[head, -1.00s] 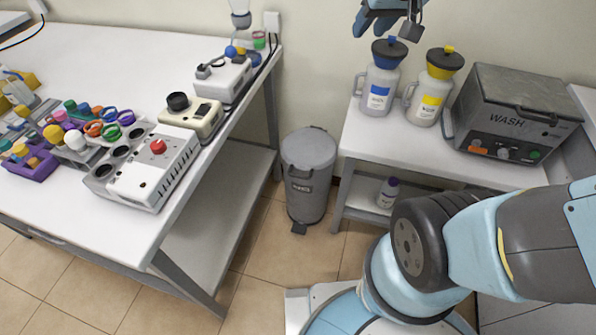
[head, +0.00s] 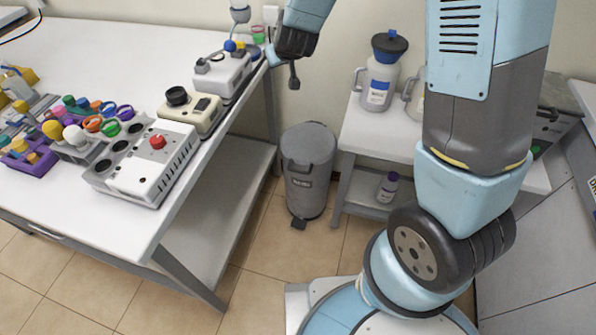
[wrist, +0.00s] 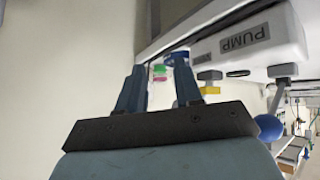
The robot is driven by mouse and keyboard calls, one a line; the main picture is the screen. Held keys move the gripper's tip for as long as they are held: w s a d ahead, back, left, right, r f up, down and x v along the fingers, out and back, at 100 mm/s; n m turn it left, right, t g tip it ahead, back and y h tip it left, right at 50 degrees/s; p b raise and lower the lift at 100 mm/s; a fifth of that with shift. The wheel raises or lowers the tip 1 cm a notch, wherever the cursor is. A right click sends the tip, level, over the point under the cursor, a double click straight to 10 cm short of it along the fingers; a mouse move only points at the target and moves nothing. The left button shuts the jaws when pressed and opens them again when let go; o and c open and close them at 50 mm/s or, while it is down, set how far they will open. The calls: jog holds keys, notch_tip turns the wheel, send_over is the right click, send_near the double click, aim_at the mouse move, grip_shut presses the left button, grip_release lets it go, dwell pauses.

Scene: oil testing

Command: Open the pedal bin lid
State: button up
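The grey pedal bin (head: 306,182) stands upright on the floor between the two tables, with its rounded lid (head: 308,142) shut. Its dark foot pedal (head: 299,224) sticks out at the front near the floor. My gripper (head: 283,67) is high above the bin and a little left of it, apart from it. In the wrist view my gripper (wrist: 158,76) has its two blue fingers spread with nothing held between them. The bin does not show in the wrist view.
A white table (head: 105,235) with test equipment stands left of the bin. A smaller table (head: 362,137) with jugs stands to its right, with a bottle (head: 388,187) on its lower shelf. Tiled floor (head: 262,262) in front of the bin is clear.

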jog(key=a+f+n+h, duration=0.15)
jog(key=a+f, duration=0.25)
jog(key=f, duration=1)
jog(key=n+t+h, duration=0.6)
jog(key=n, duration=0.2)
send_near(298, 171)
jog(key=x, duration=1)
jog(key=shift+w+f, duration=0.15)
jog(key=shift+f, duration=0.2)
jog(key=shift+c, duration=0.4)
grip_shut()
